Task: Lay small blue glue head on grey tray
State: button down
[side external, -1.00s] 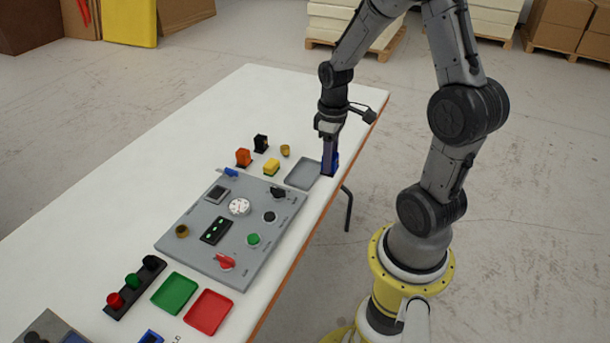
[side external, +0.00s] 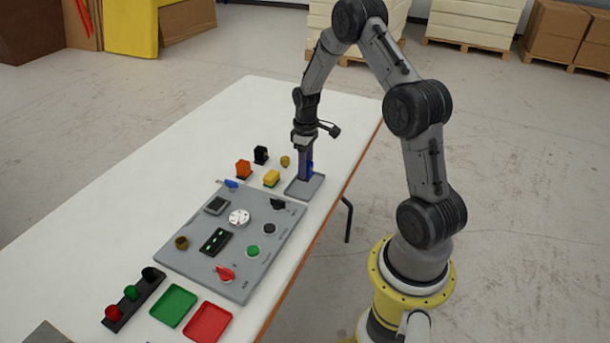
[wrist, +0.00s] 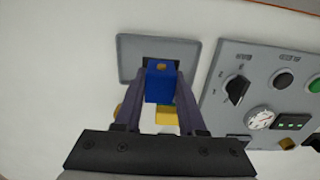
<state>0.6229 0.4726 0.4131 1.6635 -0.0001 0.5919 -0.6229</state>
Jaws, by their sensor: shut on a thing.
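The small blue glue head (side external: 310,168) is between the fingers of my gripper (side external: 305,176), at the grey tray (side external: 316,186). In the wrist view the blue head (wrist: 158,88) sits between both fingers of my gripper (wrist: 161,76), with a small tan spot on its top end. The grey tray (wrist: 127,50) lies behind it there, and a dark patch shows at the head's far end. My gripper is shut on the head and points down. I cannot tell whether the head's underside touches the tray.
Left of the tray stand a yellow block (side external: 271,177), a small ochre piece (side external: 285,161), an orange block (side external: 243,168) and a black block (side external: 261,154). The grey control panel (side external: 190,256) lies close in front. The table's right edge is near the tray.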

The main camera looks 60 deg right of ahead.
jog(key=shift+w+d+f, duration=0.1)
jog(key=shift+w+f, duration=0.05)
jog(key=shift+f, duration=0.05)
jog(key=shift+w+f, duration=0.15)
jog(key=shift+f, duration=1.5)
jog(key=shift+f, duration=0.2)
jog(key=shift+c, duration=2.4)
grip_release()
jog(key=shift+r, duration=0.15)
